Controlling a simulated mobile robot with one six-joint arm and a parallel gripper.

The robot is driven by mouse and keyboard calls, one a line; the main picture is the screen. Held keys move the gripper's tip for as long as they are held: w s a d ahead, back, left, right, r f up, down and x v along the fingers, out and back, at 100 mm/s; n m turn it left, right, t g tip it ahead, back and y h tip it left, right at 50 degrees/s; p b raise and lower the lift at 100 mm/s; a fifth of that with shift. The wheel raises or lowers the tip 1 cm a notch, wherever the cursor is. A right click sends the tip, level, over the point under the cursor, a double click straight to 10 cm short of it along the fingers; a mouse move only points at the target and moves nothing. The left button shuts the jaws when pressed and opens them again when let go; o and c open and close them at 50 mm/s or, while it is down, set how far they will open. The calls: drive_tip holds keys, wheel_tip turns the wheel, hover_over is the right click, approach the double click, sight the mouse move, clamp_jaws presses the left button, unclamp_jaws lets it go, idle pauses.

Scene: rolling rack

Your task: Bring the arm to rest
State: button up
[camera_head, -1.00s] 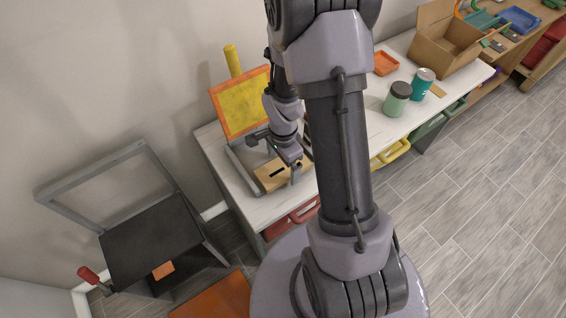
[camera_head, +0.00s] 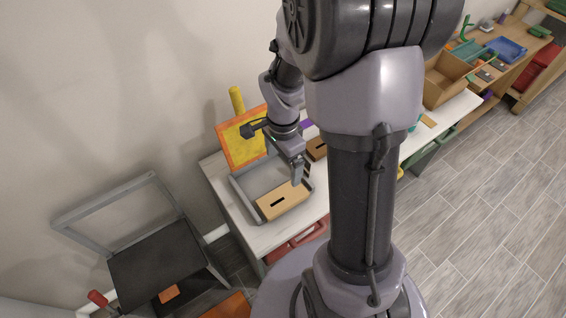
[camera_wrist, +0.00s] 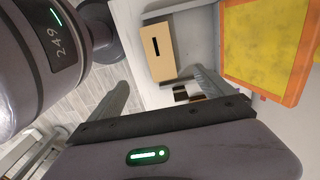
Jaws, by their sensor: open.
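My gripper (camera_head: 298,172) is over the white counter near a grey tray. In the wrist view my gripper (camera_wrist: 160,95) shows its two fingers wide apart with nothing between them. A tan wooden box with a dark slot (camera_head: 282,201) sits at the front of the grey tray (camera_head: 238,186); the box also shows in the wrist view (camera_wrist: 165,60). My arm's large links cover much of the counter's middle in the head view.
A yellow panel with an orange frame (camera_head: 243,147) leans behind the tray on the white counter (camera_head: 222,193). A dark chair-like stand (camera_head: 160,255) is at left. An open cardboard box (camera_head: 446,82) is far right. Grey floor (camera_head: 480,200) is clear at right.

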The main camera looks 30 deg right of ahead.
drive_tip(key=shift+r, duration=0.1)
drive_tip(key=s+a+r+n+t, duration=0.2)
drive_tip(key=s+a+r+n, duration=0.1)
drive_tip(key=a+r+n, duration=0.1)
drive_tip(key=s+a+r+n+t+y, duration=0.1)
drive_tip(key=s+a+r+n, duration=0.3)
drive_tip(key=r, duration=0.5)
drive_tip(key=s+a+r+n+t+y, duration=0.1)
drive_tip(key=s+a+r+n+t, duration=0.1)
drive_tip(key=s+a+r+n, duration=0.2)
wheel_tip(320, 180, up, 3)
drive_tip(key=a+n, duration=0.1)
drive_tip(key=a, duration=0.1)
drive_tip(key=shift+s+a+t, duration=0.15)
drive_tip(key=shift+a+t, duration=0.15)
drive_tip(key=shift+t, duration=0.1)
idle(0.6)
